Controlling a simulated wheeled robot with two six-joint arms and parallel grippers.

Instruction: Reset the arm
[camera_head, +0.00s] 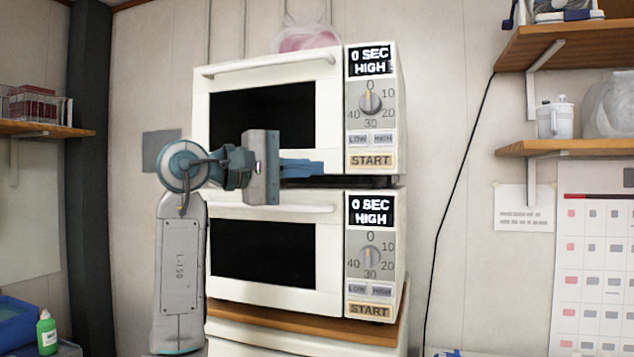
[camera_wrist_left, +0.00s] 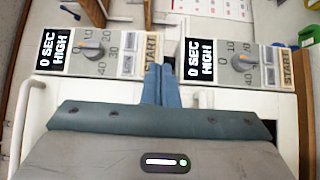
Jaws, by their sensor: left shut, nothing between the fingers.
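My left arm comes up from the lower left in the head view and bends to the right. Its left gripper (camera_head: 302,168) is shut and empty, with its blue fingers pointing right in front of the gap between two stacked microwaves. In the left wrist view the shut fingers (camera_wrist_left: 161,85) lie together, between the two control panels. The upper microwave (camera_head: 275,70) and the lower microwave (camera_head: 326,255) both have their doors shut. Both displays read 0 SEC HIGH. I cannot tell whether the fingers touch a microwave. My right gripper is not in view.
Wall shelves (camera_head: 566,147) with a white canister (camera_head: 555,120) are at the right. Another shelf (camera_head: 45,129) is at the left. A green bottle (camera_head: 46,333) stands at the lower left beside a blue bin (camera_head: 15,322). The space right of the microwaves is open.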

